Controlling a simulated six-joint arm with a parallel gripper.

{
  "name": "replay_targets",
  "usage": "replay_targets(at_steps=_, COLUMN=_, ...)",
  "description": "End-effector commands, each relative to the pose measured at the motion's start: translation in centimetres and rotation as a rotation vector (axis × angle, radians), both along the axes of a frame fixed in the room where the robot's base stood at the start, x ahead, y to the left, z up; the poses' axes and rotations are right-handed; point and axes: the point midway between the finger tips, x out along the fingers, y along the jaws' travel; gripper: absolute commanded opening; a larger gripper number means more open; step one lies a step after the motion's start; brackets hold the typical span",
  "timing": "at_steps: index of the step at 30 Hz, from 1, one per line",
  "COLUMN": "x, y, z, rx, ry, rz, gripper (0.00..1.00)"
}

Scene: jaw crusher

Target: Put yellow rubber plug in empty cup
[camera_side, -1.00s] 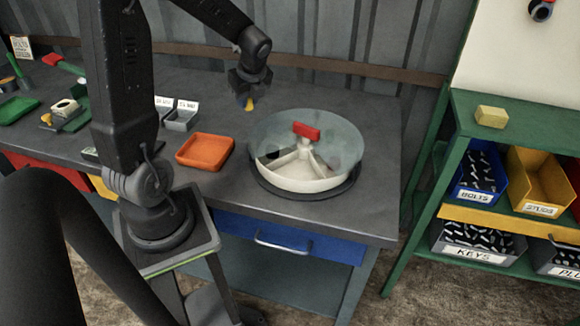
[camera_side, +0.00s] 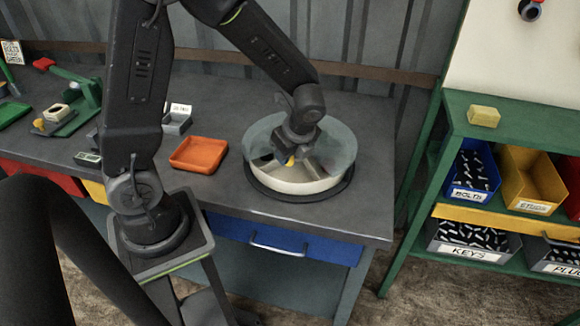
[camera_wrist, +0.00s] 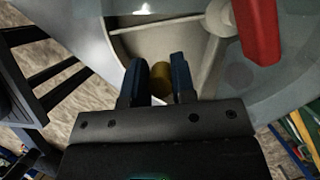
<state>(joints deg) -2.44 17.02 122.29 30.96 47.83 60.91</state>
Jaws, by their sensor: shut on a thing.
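My gripper (camera_side: 287,152) is shut on the yellow rubber plug (camera_side: 291,161). In the wrist view the plug (camera_wrist: 161,78) sits between the two dark blue fingers (camera_wrist: 160,75). My gripper is over the round white divided tray (camera_side: 300,187), which has a clear bluish cover (camera_side: 345,148). A pale compartment (camera_wrist: 150,43) lies beyond the plug in the wrist view. I cannot tell whether the plug is above the tray's rim or inside it. No separate cup can be made out; my arm hides part of the tray.
A red handle (camera_wrist: 258,30) stands at the tray's middle, close to the right of my fingers. An orange tray (camera_side: 199,154) lies left of the round tray. Small grey bins (camera_side: 176,122) stand behind it. A green shelf (camera_side: 520,126) stands to the right.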

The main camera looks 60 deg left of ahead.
Motion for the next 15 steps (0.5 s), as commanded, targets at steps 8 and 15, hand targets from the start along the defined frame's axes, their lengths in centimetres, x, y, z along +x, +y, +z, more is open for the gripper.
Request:
replay_targets(at_steps=8, x=0.3, y=-0.5, z=-2.7, rx=-0.001, ry=0.005, rz=0.0, gripper=0.02)
replay_targets(at_steps=15, x=0.3, y=-0.5, z=-4.4, rx=0.0, ry=0.0, rz=0.0, gripper=0.02)
